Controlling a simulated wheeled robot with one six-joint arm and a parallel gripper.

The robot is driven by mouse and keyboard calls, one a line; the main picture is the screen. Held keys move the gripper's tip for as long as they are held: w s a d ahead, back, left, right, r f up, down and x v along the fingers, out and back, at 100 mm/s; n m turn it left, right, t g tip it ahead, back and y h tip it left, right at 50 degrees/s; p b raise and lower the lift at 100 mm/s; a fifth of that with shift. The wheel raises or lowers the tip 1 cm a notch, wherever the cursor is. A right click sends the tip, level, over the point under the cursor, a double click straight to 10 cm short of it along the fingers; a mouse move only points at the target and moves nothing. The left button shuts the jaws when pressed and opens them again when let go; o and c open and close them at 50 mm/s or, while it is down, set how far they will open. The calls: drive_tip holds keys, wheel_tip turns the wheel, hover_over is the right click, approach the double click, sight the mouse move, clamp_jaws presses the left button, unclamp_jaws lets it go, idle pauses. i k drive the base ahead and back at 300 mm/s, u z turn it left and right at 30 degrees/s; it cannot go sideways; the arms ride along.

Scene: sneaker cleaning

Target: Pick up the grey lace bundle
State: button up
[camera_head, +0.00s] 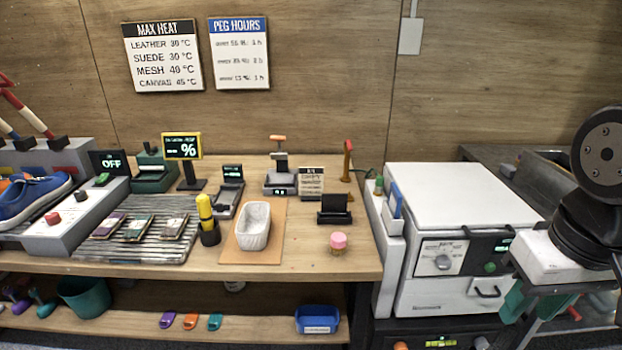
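I cannot make out a grey lace bundle anywhere in the head view. Three small flat packets, one dark red (108,226), one green (138,228) and one brownish (174,227), lie in a row on a grey ribbed mat (150,252); their contents are too small to tell. Dark links of my arm show at the right edge.
A white tray (253,226) sits on a brown board, beside a yellow-handled tool (205,208). A blue sneaker (32,198) is at left. A white oven (465,205) stands right. The lower shelf holds a blue bin (318,319).

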sight(174, 227)
drive_tip(key=u, duration=1.35)
